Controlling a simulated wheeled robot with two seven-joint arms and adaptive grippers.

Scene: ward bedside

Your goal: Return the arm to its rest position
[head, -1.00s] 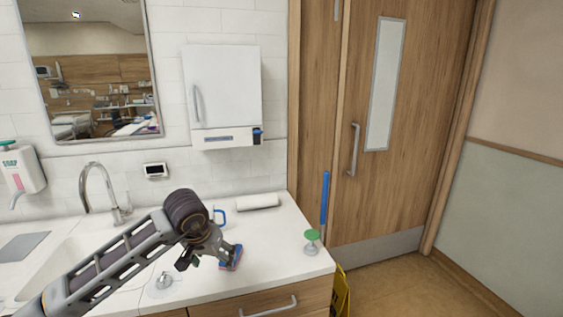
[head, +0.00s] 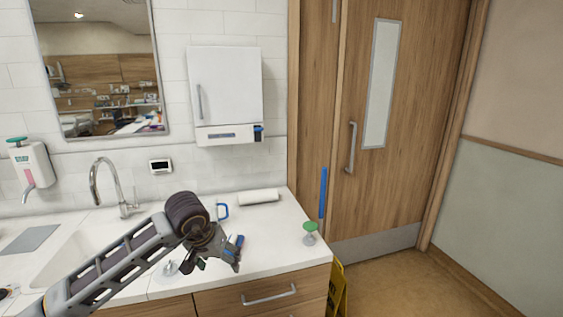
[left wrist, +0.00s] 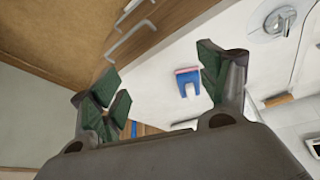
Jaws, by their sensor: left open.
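My left arm comes in from the left over the sink counter in the head view. Its left gripper (head: 215,262) is open and empty above the counter's front part. In the left wrist view the open fingers (left wrist: 160,90) stand wide apart. A blue and red object (left wrist: 187,82) lies on the white counter between them, apart from both fingers. In the head view that object (head: 238,242) is partly hidden behind the gripper. My right gripper is not in view.
A wall cabinet (head: 225,90) hangs above. A yellow floor sign (head: 338,290) stands right of the drawers.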

